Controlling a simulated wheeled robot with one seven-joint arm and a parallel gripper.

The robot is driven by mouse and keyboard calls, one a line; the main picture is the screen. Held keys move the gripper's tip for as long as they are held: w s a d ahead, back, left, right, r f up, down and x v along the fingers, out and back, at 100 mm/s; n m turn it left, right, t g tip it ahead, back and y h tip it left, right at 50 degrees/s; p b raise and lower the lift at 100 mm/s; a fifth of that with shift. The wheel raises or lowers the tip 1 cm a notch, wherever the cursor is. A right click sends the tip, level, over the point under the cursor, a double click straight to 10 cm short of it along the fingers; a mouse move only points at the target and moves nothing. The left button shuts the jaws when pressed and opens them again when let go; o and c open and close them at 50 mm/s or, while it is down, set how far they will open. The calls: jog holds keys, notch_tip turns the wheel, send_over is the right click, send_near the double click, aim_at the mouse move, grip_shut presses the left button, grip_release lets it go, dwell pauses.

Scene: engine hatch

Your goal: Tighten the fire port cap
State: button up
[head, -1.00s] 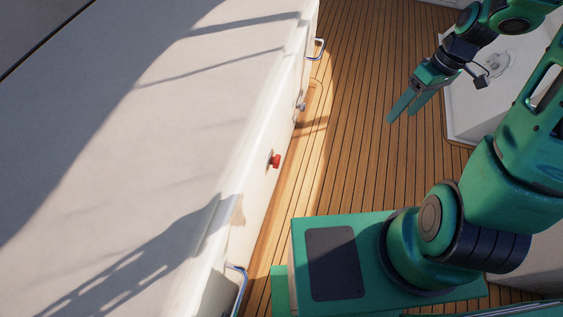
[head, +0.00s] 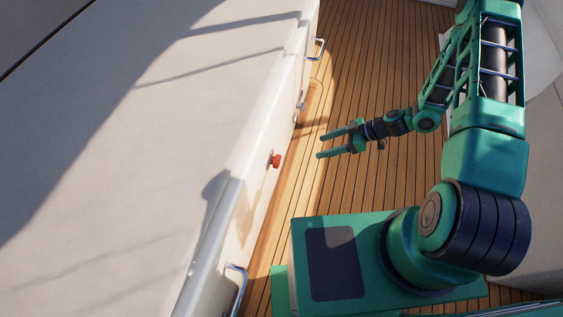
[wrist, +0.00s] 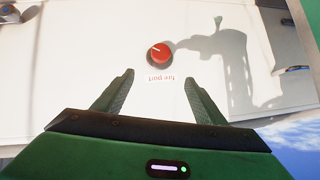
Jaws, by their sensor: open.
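The fire port cap (head: 275,160) is a small red knob on the side wall of the white hatch housing. In the wrist view the red cap (wrist: 159,53) has a pale line on its face and sits ahead of my fingers, a little above the middle of the gap. A label reading "fire port" (wrist: 160,79), upside down here, is beside it. My gripper (head: 320,145) is open and empty, to the right of the cap in the head view and apart from it. Its two fingers also show in the wrist view (wrist: 160,80).
The white housing (head: 150,130) fills the left. Metal handles stick out of its wall, one near (head: 238,275) and one far (head: 319,48). A small fitting (head: 301,105) lies beyond the cap. Teak deck (head: 370,190) is clear beneath my gripper.

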aim_at(279, 162)
jog(key=s+a+f+t+y, duration=0.2)
jog(key=a+f+t, duration=0.2)
jog(key=a+f, duration=0.45)
jog(key=x, duration=0.3)
jog(key=f+x, duration=0.1)
jog(key=x, duration=0.5)
jog(key=shift+w+f, duration=0.1)
jog(key=shift+f, duration=0.2)
jog(key=shift+c, duration=0.6)
jog(key=c, duration=0.9)
